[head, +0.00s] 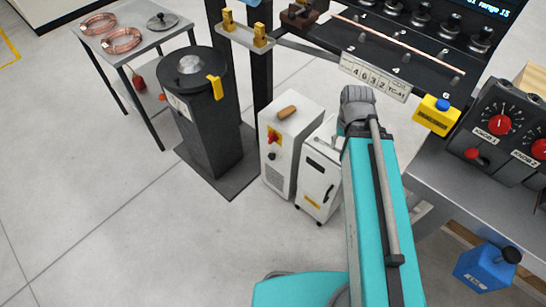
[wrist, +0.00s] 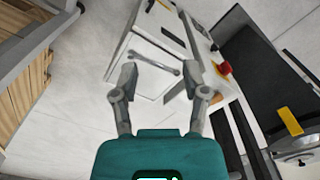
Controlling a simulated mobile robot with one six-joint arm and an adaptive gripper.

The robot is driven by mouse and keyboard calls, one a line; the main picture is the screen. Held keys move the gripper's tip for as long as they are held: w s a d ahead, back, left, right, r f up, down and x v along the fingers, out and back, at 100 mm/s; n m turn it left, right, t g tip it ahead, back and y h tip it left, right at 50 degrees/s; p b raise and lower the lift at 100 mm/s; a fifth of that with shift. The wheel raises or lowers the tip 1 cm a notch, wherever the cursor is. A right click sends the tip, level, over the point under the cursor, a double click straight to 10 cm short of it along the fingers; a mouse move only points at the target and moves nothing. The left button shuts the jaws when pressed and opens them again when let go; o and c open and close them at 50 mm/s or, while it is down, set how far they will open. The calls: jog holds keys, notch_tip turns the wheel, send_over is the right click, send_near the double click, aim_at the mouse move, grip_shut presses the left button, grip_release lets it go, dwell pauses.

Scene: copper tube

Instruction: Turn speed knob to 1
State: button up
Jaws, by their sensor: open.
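I see no knob with a readable "speed" label. A red knob (head: 501,125) with a numbered dial, labelled KNOB 1, is on a dark control box at the right of the head view. A second red knob (head: 540,149), labelled KNOB 2, is beside it, partly cut off by the frame edge. Their exact settings are too small to read. My gripper (wrist: 161,76) is open and empty in the wrist view, its fingers apart above a white cabinet (wrist: 150,60). In the head view I cannot make out its fingers, and my arm points away from the knobs.
The dark machine bench (head: 400,70) with a copper tube (head: 400,46) lies beyond my arm. A yellow box with a blue button (head: 437,115) is on its front edge. White cabinets (head: 290,150) and a dark drum (head: 207,130) stand left. A blue can (head: 486,268) is low right.

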jog(key=shift+o, duration=1.1)
jog(key=shift+f, duration=0.1)
jog(key=shift+o, duration=0.4)
jog(key=shift+w+a+f+b, duration=0.15)
jog(key=shift+f+b, duration=0.35)
jog(key=shift+b, duration=0.1)
jog(key=w+a+f+n+t+h+b, duration=0.25)
jog(key=a+f+n+b, duration=0.2)
jog(key=f+b, duration=0.5)
jog(key=w+a+f+n+t+h+b, duration=0.1)
jog(key=w+a+f+n+h+b, duration=0.25)
jog(key=f+b, duration=0.55)
jog(key=w+a+f+n+t+b, duration=0.1)
jog(key=w+a+f+n+b, duration=0.45)
jog(key=b, duration=0.55)
jog(key=w+a+f+n+t+b, duration=0.1)
jog(key=a+f+n+t+b, duration=0.2)
jog(key=a+f+n+b, duration=0.3)
jog(key=w+a+f+n+t+h+b, duration=0.1)
jog(key=a+f+n+t+b, duration=0.3)
jog(key=a+f+n+b, duration=0.3)
jog(key=shift+w+a+f+b, duration=0.4)
jog(key=shift+a+f+b, duration=1.6)
jog(key=shift+b, duration=3.15)
jog(key=shift+d, duration=0.1)
